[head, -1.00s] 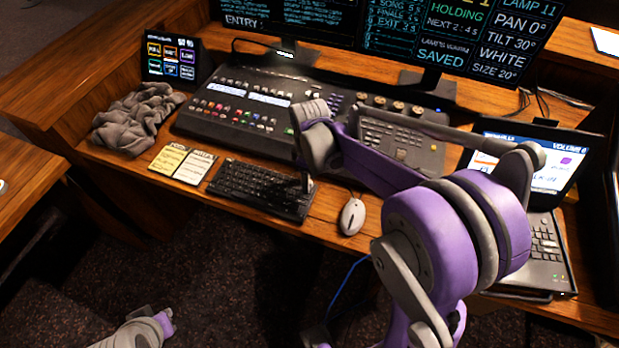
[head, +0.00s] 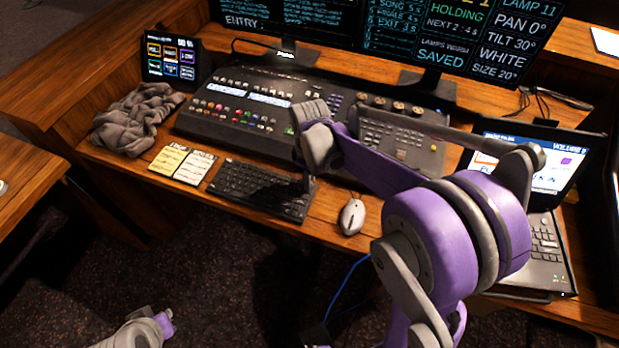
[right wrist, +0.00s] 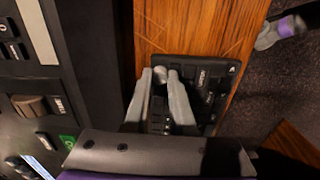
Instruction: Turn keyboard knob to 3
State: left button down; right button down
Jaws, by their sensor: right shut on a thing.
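The black keyboard (head: 258,190) lies on the wooden desk, left of the mouse. My right gripper (head: 308,187) reaches down to the keyboard's right end and hides part of it. In the right wrist view, the grey fingers of my right gripper (right wrist: 161,82) are closed in on a small round grey knob (right wrist: 160,74) at the end of the keyboard (right wrist: 208,92). The knob's setting is not readable. A grey and purple part of my left arm shows at the lower left of the head view; its fingers cannot be made out.
A white mouse (head: 352,216) stands just right of the keyboard. Two note cards (head: 182,164) and a crumpled grey cloth (head: 137,120) lie to the left. The mixing console (head: 240,118) is behind, and an open laptop (head: 545,240) is at the right.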

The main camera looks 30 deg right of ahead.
jog(key=m, duration=0.4)
jog(key=shift+b, duration=0.4)
jog(key=m, duration=0.4)
jog(key=shift+m+b, duration=0.3)
jog(key=shift+m, duration=0.1)
jog(key=m, duration=0.4)
jog(key=shift+m+b, duration=0.4)
jog(key=shift+m, duration=2.1)
jog(key=c, duration=0.7)
grip_release()
